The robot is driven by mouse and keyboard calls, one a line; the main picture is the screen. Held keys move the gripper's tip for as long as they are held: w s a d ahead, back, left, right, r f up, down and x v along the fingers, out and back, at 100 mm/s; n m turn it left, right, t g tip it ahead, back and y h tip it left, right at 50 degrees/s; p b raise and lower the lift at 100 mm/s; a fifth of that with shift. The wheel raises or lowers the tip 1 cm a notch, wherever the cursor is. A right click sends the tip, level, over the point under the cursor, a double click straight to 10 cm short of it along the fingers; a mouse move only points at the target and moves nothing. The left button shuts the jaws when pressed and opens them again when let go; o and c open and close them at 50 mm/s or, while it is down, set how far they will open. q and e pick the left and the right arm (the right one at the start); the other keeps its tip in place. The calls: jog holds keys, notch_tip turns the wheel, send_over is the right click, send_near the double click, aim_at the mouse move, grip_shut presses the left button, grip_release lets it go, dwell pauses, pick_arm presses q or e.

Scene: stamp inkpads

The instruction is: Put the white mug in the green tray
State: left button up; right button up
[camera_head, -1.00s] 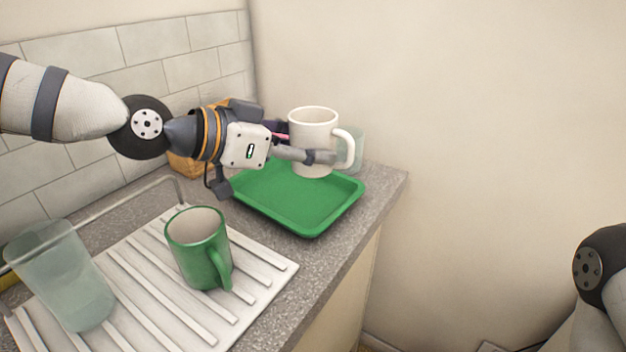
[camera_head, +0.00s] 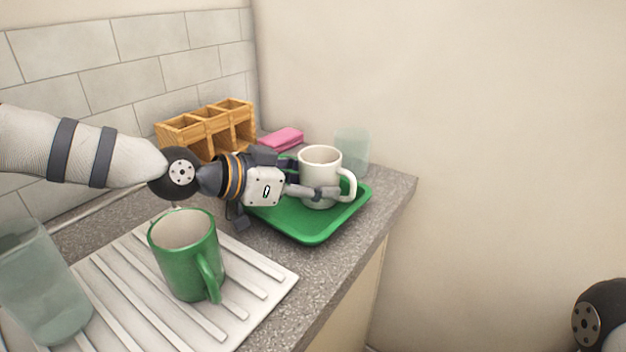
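The white mug (camera_head: 320,164) is upright at the green tray (camera_head: 314,232), over its back right part, with its handle to the right. I cannot tell whether its base touches the tray floor. My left gripper (camera_head: 318,190) reaches in from the left with its fingers around the mug's lower body; it is shut on the mug. The near finger crosses the front of the mug and the far one is mostly hidden. My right gripper is out of view; only a part of my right arm shows at the lower right edge.
A green mug (camera_head: 181,262) stands on the white ribbed drainboard (camera_head: 258,297), near a clear glass (camera_head: 42,290). Behind the tray are a wooden compartment box (camera_head: 190,137), a pink item (camera_head: 283,138) and another glass (camera_head: 354,150). The counter's edge drops off at the right.

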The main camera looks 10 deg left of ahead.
pick_arm(q)
jog(key=o, duration=0.3)
jog(key=shift+r, duration=0.15)
jog(key=v, duration=0.3)
jog(key=p+v, duration=0.1)
jog(key=v, duration=0.3)
jog(key=p+v, duration=0.1)
jog(key=v, duration=0.3)
jog(key=shift+r, duration=0.35)
jog(key=shift+s+a, duration=0.3)
jog(key=shift+s, duration=0.05)
jog(key=shift+f, duration=0.1)
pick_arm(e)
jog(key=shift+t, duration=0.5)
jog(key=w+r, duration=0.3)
